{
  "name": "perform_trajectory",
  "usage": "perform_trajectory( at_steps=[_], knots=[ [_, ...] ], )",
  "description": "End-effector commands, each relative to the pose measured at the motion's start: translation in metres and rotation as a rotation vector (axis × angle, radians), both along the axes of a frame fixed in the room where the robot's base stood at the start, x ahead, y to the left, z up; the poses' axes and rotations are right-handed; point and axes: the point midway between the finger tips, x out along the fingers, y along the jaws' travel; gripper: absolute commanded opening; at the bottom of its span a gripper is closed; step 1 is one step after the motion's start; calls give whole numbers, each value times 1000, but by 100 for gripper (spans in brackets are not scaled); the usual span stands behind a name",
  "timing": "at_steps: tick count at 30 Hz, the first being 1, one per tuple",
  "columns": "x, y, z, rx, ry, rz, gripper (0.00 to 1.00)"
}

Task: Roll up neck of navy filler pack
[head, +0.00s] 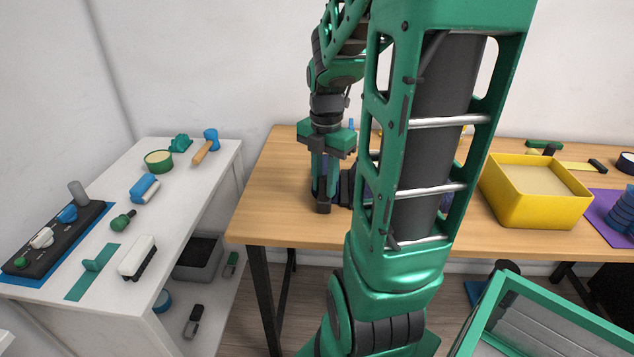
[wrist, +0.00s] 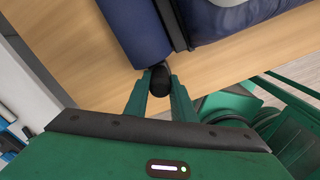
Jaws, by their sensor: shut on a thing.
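The navy filler pack lies on the wooden table. In the wrist view its main body (wrist: 235,22), with a white label, is at the top right. A rounded navy section (wrist: 135,28), likely the neck, lies left of it, with a dark bar (wrist: 170,22) between them. My gripper (wrist: 160,84) is shut on a black knob (wrist: 160,76) at the near end of that section. In the head view my gripper (head: 323,185) points down at the table's left part.
A yellow bin (head: 533,219) stands on the wooden table (head: 283,200), right of my arm. A white side table (head: 190,200) at left carries tools and brushes, across a gap. A green-rimmed crate (head: 575,318) is at lower right.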

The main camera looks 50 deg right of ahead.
Motion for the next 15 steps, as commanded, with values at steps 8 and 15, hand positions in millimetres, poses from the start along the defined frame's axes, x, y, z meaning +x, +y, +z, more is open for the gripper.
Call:
perform_trajectory(
  at_steps=[8,15],
  knots=[
    [1,-3,2,-6,-4,-6,45],
    [0,-2,3,-4,-3,-4,45]
  ],
)
